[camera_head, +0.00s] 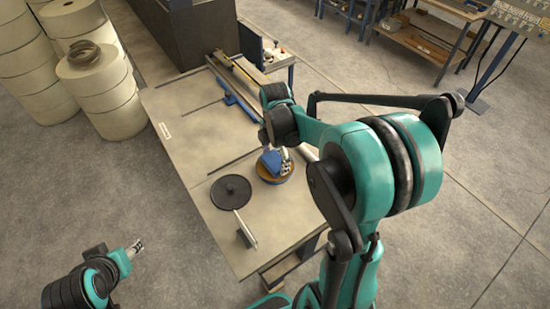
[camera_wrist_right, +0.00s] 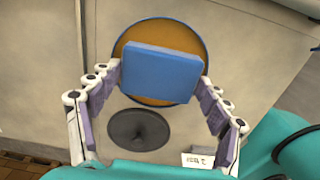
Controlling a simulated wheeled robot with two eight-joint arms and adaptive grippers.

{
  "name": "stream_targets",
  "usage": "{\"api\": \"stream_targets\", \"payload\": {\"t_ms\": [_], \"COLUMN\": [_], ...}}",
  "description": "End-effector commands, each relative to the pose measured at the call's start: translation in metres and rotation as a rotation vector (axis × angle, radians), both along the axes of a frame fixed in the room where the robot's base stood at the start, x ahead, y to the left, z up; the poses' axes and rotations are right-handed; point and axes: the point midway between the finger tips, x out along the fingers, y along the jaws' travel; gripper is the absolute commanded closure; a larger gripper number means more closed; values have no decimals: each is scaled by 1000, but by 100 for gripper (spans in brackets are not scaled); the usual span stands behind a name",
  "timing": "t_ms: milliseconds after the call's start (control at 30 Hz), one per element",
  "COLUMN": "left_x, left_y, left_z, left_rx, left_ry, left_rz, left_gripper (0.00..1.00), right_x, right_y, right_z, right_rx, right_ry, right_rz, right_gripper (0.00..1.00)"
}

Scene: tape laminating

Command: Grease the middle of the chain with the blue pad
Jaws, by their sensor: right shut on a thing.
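A blue rectangular pad (camera_head: 271,161) is over a round brown tray with a blue rim (camera_head: 266,180) on the table. My right gripper (camera_head: 279,160) is shut on the pad, partly hidden by my own arm. In the right wrist view the pad (camera_wrist_right: 160,73) sits between the fingertips of the right gripper (camera_wrist_right: 163,76), with the tray (camera_wrist_right: 143,30) behind it. I cannot tell whether pad and tray touch. My left gripper (camera_head: 138,246) is at lower left, off the table and away from the pad; its jaws are too small to read. I cannot pick out a chain.
A blue rail assembly (camera_head: 234,98) runs along the far right edge. Large cream rolls (camera_head: 95,82) stand at upper left. The table's left part is mostly clear.

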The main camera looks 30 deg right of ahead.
Motion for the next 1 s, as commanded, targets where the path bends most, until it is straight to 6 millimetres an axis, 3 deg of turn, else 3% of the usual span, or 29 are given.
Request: {"api": "stream_targets", "payload": {"t_ms": [800, 1000], "left_x": [0, 0], "left_y": [0, 0], "left_z": [46, 49], "left_rx": [0, 0], "left_ry": [0, 0], "left_rz": [0, 0], "left_gripper": [54, 54], "right_x": [0, 0], "right_y": [0, 0], "right_z": [65, 70], "right_rx": [0, 0], "right_ry": [1, 1], "right_rz": [0, 0], "right_gripper": [46, 46]}}
